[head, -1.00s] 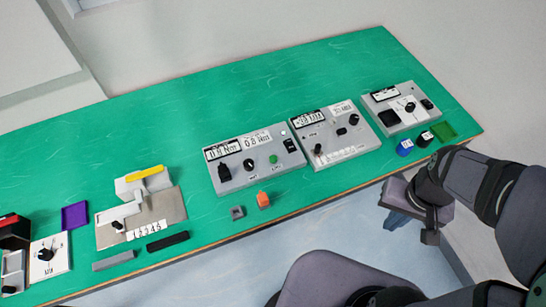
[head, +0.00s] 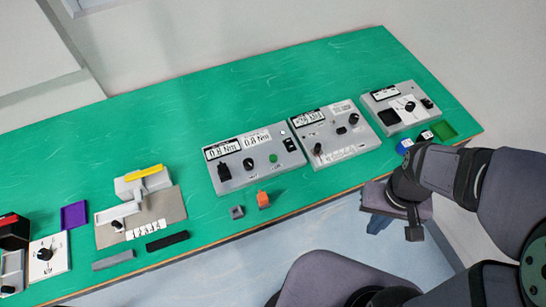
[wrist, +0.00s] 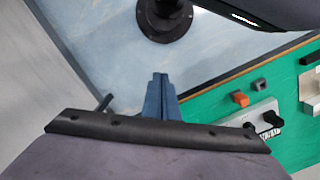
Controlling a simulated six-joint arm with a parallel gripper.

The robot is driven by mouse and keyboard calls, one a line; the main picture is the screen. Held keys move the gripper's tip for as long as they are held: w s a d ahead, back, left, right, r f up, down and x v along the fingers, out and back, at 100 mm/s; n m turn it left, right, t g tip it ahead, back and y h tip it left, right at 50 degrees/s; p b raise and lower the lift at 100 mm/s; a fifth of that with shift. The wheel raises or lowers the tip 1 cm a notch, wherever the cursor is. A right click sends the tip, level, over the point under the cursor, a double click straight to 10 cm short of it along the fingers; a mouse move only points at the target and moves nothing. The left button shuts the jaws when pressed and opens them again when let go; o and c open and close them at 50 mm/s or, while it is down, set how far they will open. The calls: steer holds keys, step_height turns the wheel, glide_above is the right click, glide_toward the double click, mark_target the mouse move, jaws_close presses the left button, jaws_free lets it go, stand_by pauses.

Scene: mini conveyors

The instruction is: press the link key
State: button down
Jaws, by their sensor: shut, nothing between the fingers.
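No key that I can read as the link key shows; the labels are too small. The left grey panel (head: 236,178) has two displays, a black knob, a green button (head: 273,158) and a black switch (head: 290,145). The middle grey panel (head: 360,145) has a display, knobs and a row of small pale keys (head: 345,153). The right grey panel (head: 408,120) has a display and a dial. My gripper (head: 376,224) is off the bench's front edge, below the right panel, touching nothing. In the wrist view its blue-grey fingers (wrist: 158,76) are together and empty.
A lever device (head: 168,206) stands at left. The bench's back is clear.

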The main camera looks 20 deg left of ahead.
steer(key=s+a+f+n+g+h, duration=0.2)
steer(key=s+a+f+n, duration=0.15)
steer(key=f, duration=0.35)
steer(key=w+a+f+n+t+y, duration=0.1)
steer(key=w+a+f+n, duration=0.1)
steer(key=w+a, duration=0.2)
steer(key=w+a+f+n+t+y, duration=0.1)
steer(key=w+a+f+n+t, duration=0.1)
steer(key=w+a, duration=0.3)
steer(key=w+a+f+n+t+b, duration=0.1)
steer(key=w+a+f+n+t, duration=0.1)
steer(key=w+a+f+n, duration=0.1)
steer(key=shift+w+a+n+y, duration=0.4)
steer(key=shift+w+a+n, duration=0.15)
steer(key=shift+w+a, duration=0.3)
steer(key=w+a+r+n+t+y, duration=0.2)
steer(key=w+a, duration=0.2)
steer(key=a, duration=0.2)
step_height(320, 180, up, 6)
steer(key=n+t+y, duration=0.1)
steer(key=n+y, duration=0.4)
glide_above(275, 160)
steer(key=shift+r, duration=0.2)
steer(key=shift+d+f, duration=0.1)
steer(key=shift+f, duration=0.1)
step_height(275, 160, down, 8)
steer(key=b, duration=0.7)
steer(key=shift+f+b, duration=0.25)
steer(key=shift+b, duration=0.1)
